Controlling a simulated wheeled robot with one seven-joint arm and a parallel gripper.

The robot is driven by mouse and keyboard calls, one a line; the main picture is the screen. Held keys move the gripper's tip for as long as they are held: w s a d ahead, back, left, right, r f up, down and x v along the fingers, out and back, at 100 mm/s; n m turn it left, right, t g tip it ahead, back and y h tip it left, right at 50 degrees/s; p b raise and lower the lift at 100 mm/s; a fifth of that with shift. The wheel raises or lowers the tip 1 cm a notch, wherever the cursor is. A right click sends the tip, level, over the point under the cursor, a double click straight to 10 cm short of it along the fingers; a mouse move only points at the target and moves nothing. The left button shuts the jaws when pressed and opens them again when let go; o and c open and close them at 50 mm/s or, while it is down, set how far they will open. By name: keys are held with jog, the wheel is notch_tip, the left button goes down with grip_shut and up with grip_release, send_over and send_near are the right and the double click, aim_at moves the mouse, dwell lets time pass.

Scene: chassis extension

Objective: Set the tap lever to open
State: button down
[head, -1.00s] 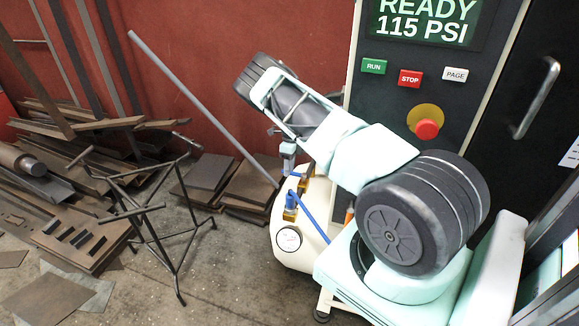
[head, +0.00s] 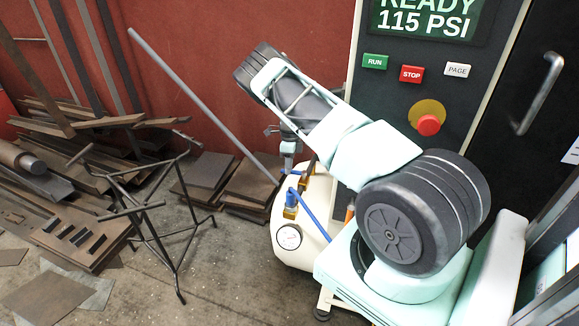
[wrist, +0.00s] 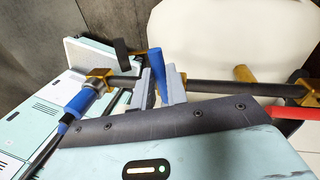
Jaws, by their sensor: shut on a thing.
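The tap lever (wrist: 156,70) is a blue upright piece between my gripper's grey fingers in the wrist view. My gripper (wrist: 160,87) is shut on it, and the fingers hide part of it. A brass fitting (wrist: 181,68) shows just behind the fingers, on a dark pipe (wrist: 217,87). How far the lever is turned cannot be told.
Another blue-topped brass valve (head: 290,203) and a round gauge (head: 289,237) sit at the tank's front. A long grey pole (head: 198,88) leans across the space left of my arm. A black metal stand (head: 150,215) and scrap metal lie left. The control panel (head: 420,85) is behind.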

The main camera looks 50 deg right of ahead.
jog(key=s+a+n+h+b, duration=0.2)
jog(key=s+n, duration=0.4)
jog(key=n, duration=1)
jog(key=shift+s+a+g+h, duration=0.3)
jog(key=shift+s+a+g, duration=0.05)
jog(key=shift+s+g, duration=0.05)
jog(key=c, duration=1.4)
grip_release()
jog(key=w+r, duration=0.1)
jog(key=r, duration=0.4)
jog(key=w+a+r, duration=0.1)
jog(key=r, duration=0.5)
jog(key=w+r+b, duration=0.1)
jog(key=r, duration=0.5)
jog(key=shift+a+r, duration=0.1)
jog(key=shift+a, duration=0.1)
